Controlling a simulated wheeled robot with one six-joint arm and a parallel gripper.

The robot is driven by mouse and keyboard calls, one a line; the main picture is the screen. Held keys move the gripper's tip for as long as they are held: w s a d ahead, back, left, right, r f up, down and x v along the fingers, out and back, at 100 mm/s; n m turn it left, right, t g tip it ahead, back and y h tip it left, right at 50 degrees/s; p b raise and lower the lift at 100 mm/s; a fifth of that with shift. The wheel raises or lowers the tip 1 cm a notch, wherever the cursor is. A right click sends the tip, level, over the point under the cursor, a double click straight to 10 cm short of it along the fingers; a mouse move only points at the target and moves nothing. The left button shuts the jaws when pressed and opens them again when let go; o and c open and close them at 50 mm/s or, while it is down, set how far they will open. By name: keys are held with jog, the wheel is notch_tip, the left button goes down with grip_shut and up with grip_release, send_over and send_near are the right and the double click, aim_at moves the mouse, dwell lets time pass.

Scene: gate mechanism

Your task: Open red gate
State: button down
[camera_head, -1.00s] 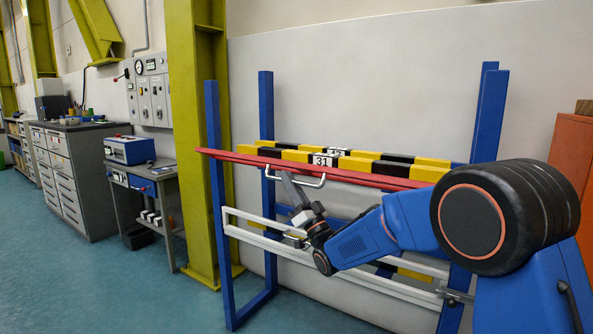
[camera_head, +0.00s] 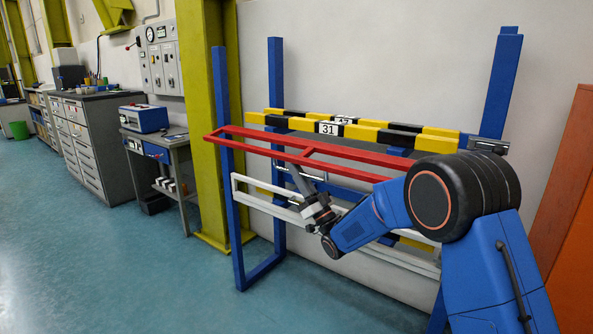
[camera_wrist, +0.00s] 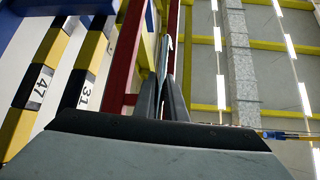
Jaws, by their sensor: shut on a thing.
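The red gate (camera_head: 262,147) is an upper frame of red bars on blue posts. It stands out at an angle from the yellow-and-black barrier behind it, with its left end toward me. A metal handle (camera_head: 301,174) hangs under the gate; it also shows in the wrist view (camera_wrist: 165,50) beside the red bars (camera_wrist: 125,60). My gripper (camera_head: 297,176) is under the gate at this handle. In the wrist view its fingers (camera_wrist: 170,88) are shut around the handle. The exact contact is partly hidden by the fingers.
Blue posts (camera_head: 227,200) hold a lower white gate (camera_head: 265,205). Yellow-and-black barriers numbered 31 (camera_head: 365,133) and 47 (camera_wrist: 42,85) lie behind. A yellow-green column (camera_head: 202,130) and a workbench (camera_head: 160,150) stand left. Blue floor (camera_head: 100,270) is clear at the front left.

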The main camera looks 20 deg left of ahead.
jog(key=shift+a+f, duration=0.1)
jog(key=shift+f, duration=0.15)
jog(key=c, duration=1.8)
grip_release()
jog(key=shift+s, duration=0.1)
jog(key=shift+r, duration=0.1)
jog(key=v, duration=1.7)
jog(key=shift+f, duration=0.3)
